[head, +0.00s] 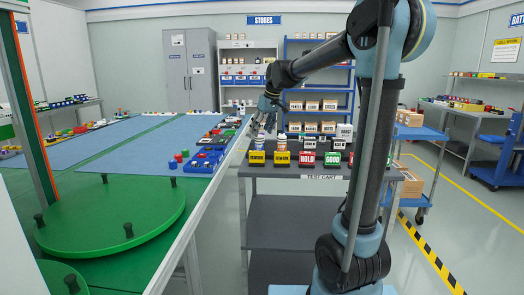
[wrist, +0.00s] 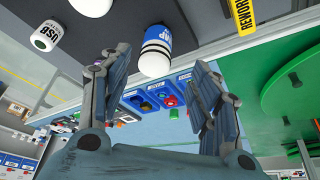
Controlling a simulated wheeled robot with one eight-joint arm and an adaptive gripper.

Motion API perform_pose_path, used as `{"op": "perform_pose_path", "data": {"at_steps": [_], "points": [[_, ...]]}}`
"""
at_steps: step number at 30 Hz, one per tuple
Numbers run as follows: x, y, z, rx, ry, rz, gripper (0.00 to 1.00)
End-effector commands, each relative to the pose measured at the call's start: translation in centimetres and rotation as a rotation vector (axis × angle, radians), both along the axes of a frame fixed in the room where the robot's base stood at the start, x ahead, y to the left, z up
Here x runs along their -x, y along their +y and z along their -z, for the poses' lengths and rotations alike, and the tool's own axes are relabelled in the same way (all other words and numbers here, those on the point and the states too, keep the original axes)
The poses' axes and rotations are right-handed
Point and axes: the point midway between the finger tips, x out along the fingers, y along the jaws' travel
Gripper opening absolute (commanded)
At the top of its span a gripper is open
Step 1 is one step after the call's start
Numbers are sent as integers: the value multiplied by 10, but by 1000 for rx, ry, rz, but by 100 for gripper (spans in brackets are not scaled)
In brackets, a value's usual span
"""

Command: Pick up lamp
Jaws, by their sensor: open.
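The lamp (wrist: 156,50) is a white cylinder with a blue band and part of a label, seen upside down in the wrist view. It shows at the top, beyond and roughly between the two fingers of my gripper (wrist: 161,60), which are spread apart with nothing held. In the head view my gripper (head: 264,118) hangs just above the left end of the test cart (head: 315,174). A small blue-and-white cylinder (head: 259,142) just below it there appears to be the lamp. I cannot tell the exact gap between fingers and lamp.
A white cylinder marked USB (wrist: 46,38) stands near the lamp. Yellow rework bins (head: 282,158), a red hold bin (head: 307,159) and a green good bin (head: 332,158) line the cart's front. A blue tray (head: 203,162) with coloured parts lies on the table left of the cart.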

Motion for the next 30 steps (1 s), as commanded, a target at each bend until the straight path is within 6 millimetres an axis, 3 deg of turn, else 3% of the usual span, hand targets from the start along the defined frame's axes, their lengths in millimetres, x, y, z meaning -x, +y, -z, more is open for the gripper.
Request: {"op": "perform_pose_path", "data": {"at_steps": [11, 21, 30], "points": [[-10, 7, 27, 0, 0, 0, 57], [-24, 12, 65, 0, 0, 0, 57], [-26, 11, 68, 0, 0, 2, 57]]}}
